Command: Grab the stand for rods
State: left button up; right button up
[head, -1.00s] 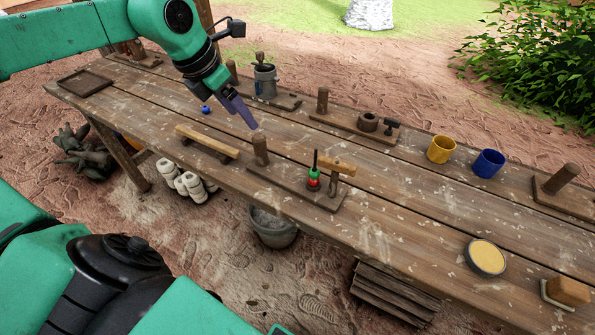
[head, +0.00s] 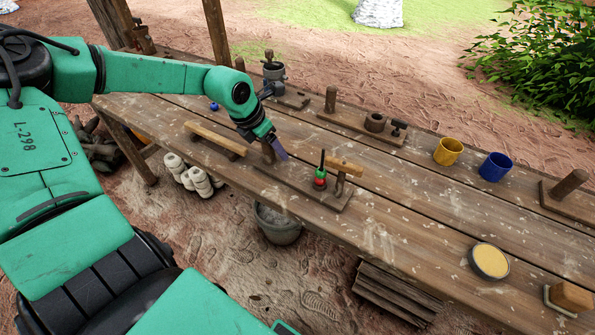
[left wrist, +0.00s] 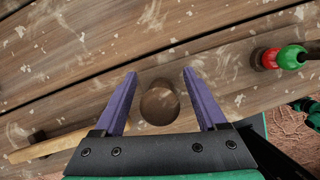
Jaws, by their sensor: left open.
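A wooden stand (head: 318,198), a flat board with an upright round post (head: 268,152) at its left end, lies along the near edge of the table. In the left wrist view the post's round top (left wrist: 160,103) shows between the two purple fingers. My left gripper (left wrist: 160,73) is open, with a finger on either side of the post and gaps visible. In the head view my left gripper (head: 282,155) partly hides the post. I cannot tell how far down the fingers reach. My right gripper is not in view.
A red-and-green-handled tool (head: 320,178) and a wooden mallet (head: 345,168) stand on the board's right part. A wooden bar (head: 214,138) lies to the left. A yellow mug (head: 448,151) and a blue mug (head: 495,166) stand right. The table's middle right is clear.

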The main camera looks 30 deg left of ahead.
pick_arm(q)
grip_shut()
